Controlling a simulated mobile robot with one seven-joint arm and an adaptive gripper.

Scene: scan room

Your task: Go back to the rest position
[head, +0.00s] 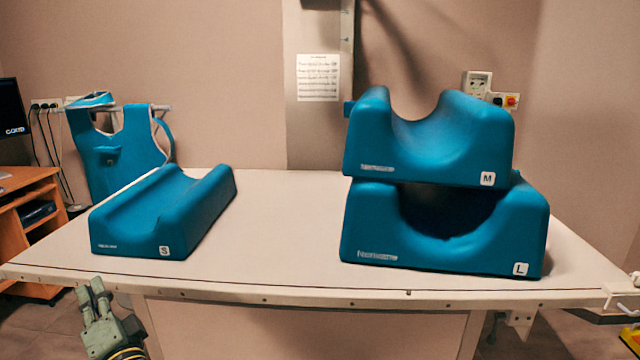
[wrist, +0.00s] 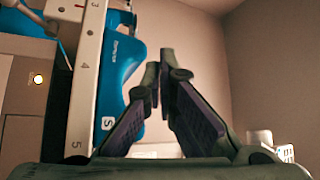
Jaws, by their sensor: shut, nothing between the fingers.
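My gripper (head: 93,290) is at the lower left of the head view, in front of the table's front edge, pointing up. In the wrist view my gripper (wrist: 158,72) has its fingertips together with nothing between them. A blue cushion marked S (head: 165,212) lies on the left of the table (head: 285,225); part of it also shows in the wrist view (wrist: 118,75). My gripper is apart from it. On the right of the table a blue cushion marked M (head: 430,145) rests on top of a larger one marked L (head: 445,230).
A blue apron (head: 125,145) hangs on a rail behind the table. A wooden desk (head: 28,215) with a monitor (head: 12,108) stands at the far left. The middle of the table is clear. A yellow object (head: 630,338) is on the floor at the lower right.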

